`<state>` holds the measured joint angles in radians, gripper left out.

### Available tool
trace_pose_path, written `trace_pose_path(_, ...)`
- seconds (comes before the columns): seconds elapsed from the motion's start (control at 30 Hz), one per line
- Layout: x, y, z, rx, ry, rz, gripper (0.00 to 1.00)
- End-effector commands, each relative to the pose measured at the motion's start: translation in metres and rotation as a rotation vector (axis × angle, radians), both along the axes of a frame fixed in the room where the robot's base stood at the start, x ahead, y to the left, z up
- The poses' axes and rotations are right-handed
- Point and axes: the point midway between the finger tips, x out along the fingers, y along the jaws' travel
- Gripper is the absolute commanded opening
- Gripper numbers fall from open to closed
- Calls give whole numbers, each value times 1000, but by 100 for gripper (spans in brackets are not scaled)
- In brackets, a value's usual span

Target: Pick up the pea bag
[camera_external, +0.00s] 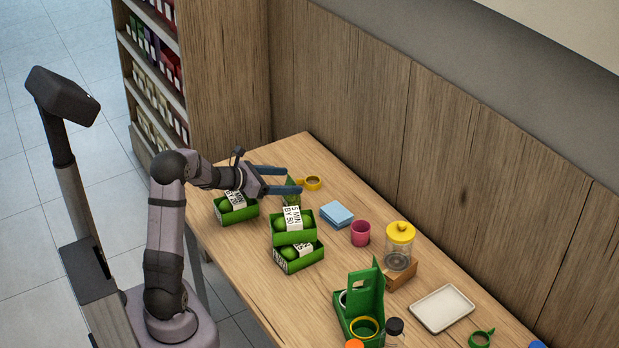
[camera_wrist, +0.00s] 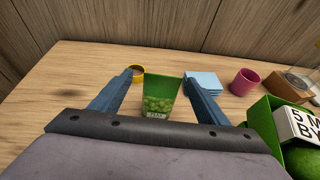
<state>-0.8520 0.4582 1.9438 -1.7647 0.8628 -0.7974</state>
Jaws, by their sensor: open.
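The pea bag (camera_wrist: 161,97) is a green bag with a clear lower part showing peas. In the wrist view it stands on the table between my two blue fingers, slightly beyond the palm. In the external view only part of the pea bag (camera_external: 292,188) shows between the fingers, beside the green boxes. My gripper (camera_external: 286,178) is open, with one finger on each side of the bag; it also shows in the wrist view (camera_wrist: 163,80). I cannot tell whether either finger touches the bag.
Stacked green boxes (camera_external: 293,228) stand close by, at the right edge of the wrist view. A yellow ring-like item (camera_external: 313,183), light-blue sponges (camera_external: 336,214), a pink cup (camera_external: 360,233) and a yellow-lidded jar (camera_external: 399,246) are around. The wooden table (camera_external: 235,262) is bare at its front.

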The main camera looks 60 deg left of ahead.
Motion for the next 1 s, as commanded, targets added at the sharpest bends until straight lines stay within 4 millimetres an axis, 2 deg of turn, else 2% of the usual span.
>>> trace_pose_path(0.13, 11, -2, -5, 0, 1, -2, 69)
trace_pose_path(0.37, 16, -3, -9, -1, 2, -2, 69)
trace_pose_path(0.73, 52, -9, -29, 0, 1, -3, 69)
trace_pose_path(1.0, 58, -9, -31, 0, 1, -1, 69)
